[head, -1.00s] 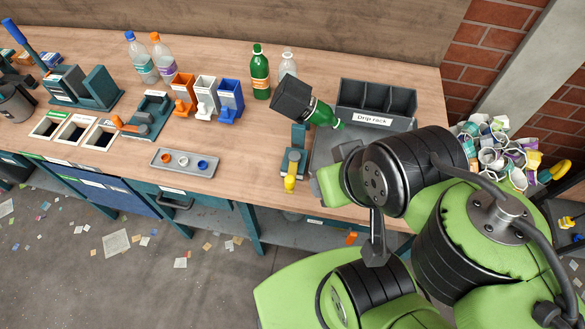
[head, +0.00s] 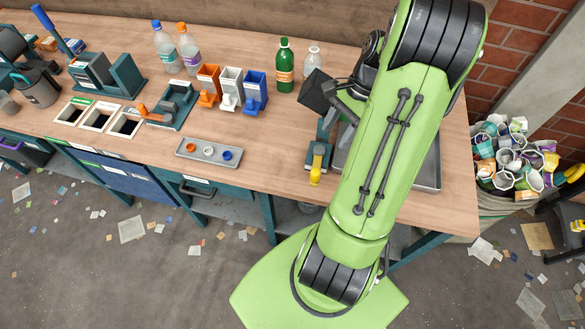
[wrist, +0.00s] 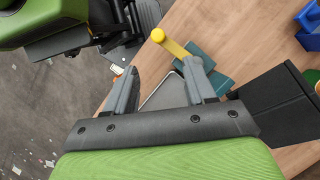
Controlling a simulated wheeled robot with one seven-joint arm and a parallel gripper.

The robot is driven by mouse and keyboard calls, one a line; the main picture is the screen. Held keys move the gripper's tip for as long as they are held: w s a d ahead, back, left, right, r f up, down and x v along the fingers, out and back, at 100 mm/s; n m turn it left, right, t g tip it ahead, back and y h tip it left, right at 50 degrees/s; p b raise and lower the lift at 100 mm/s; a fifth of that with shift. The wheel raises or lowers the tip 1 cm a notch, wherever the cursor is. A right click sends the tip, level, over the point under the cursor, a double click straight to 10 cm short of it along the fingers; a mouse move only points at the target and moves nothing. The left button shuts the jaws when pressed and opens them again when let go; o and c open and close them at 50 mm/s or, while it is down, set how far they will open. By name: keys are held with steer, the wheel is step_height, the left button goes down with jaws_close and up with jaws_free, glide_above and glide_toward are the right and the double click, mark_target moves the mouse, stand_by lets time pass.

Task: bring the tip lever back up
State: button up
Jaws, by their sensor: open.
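The yellow tip lever (head: 316,165) sticks out from its teal base (head: 322,150) toward the front edge of the bench, lying low. In the wrist view the lever (wrist: 173,44) lies just beyond my fingertips, its round knob nearer the middle and its other end by the right finger. The black tipping holder (head: 316,90) stands tilted behind the base; it also shows in the wrist view (wrist: 285,110). My gripper (wrist: 160,68) is open with nothing between its fingers.
A grey tray (head: 428,178) lies under my arm, mostly hidden. A green bottle (head: 285,68) and a clear bottle (head: 313,60) stand behind the holder. Orange, white and blue bins (head: 255,92) and a cap tray (head: 208,152) are left of the lever.

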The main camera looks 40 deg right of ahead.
mark_target(317, 171)
steer(key=b+x, duration=0.3)
steer(key=x, duration=1.2)
steer(key=shift+s+f, duration=0.15)
steer(key=shift+f, duration=0.2)
steer(key=shift+c, duration=0.5)
jaws_close()
